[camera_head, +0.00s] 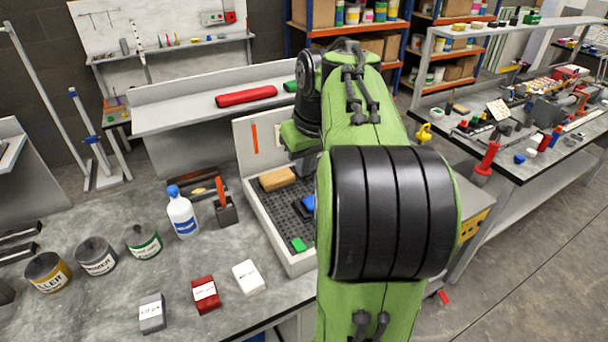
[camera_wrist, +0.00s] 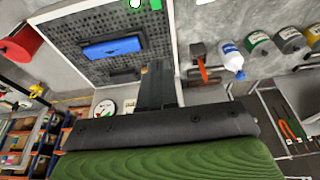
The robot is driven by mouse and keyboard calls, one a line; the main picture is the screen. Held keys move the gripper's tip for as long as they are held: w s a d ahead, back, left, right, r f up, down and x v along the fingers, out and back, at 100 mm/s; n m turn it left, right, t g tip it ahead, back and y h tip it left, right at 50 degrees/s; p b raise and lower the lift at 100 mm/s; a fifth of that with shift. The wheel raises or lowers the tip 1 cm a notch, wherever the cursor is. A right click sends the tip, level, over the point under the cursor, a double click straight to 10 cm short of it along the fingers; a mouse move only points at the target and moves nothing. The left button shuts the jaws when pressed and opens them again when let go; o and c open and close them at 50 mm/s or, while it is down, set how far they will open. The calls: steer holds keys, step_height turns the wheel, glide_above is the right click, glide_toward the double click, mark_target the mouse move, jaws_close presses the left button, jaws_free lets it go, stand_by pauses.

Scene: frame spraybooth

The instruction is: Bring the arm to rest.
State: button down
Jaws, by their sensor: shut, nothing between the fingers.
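My green and black arm (camera_head: 372,240) fills the middle right of the head view and reaches out over the bench's right part. Its far end stands above the perforated tray (camera_head: 262,216), and the fingers are hidden there. In the wrist view my gripper (camera_wrist: 158,68) shows as two dark fingers close together, with nothing held. They appear over or beside the edge of the tray, near the blue block (camera_wrist: 111,48); the height above it cannot be told.
On the bench (camera_head: 120,225) stand a white bottle (camera_head: 182,215), several cans, and small grey, red and white boxes. A tan block (camera_head: 277,179) lies in the tray. A red roll (camera_head: 246,96) lies on the shelf behind. A cluttered table (camera_head: 520,140) stands right; open floor lies lower right.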

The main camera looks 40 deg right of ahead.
steer(key=shift+s+r, duration=0.15)
steer(key=shift+r, duration=0.55)
steer(key=shift+d, duration=0.1)
steer(key=s+a+n+t, duration=0.1)
steer(key=a, duration=0.9)
steer(key=s+a+f+n+t, duration=0.1)
steer(key=s+a+f+n, duration=0.1)
steer(key=s+a+f, duration=0.4)
steer(key=s+a, duration=0.5)
steer(key=s, duration=0.1)
steer(key=shift+s+a+f+t+y, duration=0.25)
steer(key=shift+a+f+t+y, duration=0.05)
steer(key=shift+a+f+y, duration=0.1)
steer(key=shift+d, duration=0.1)
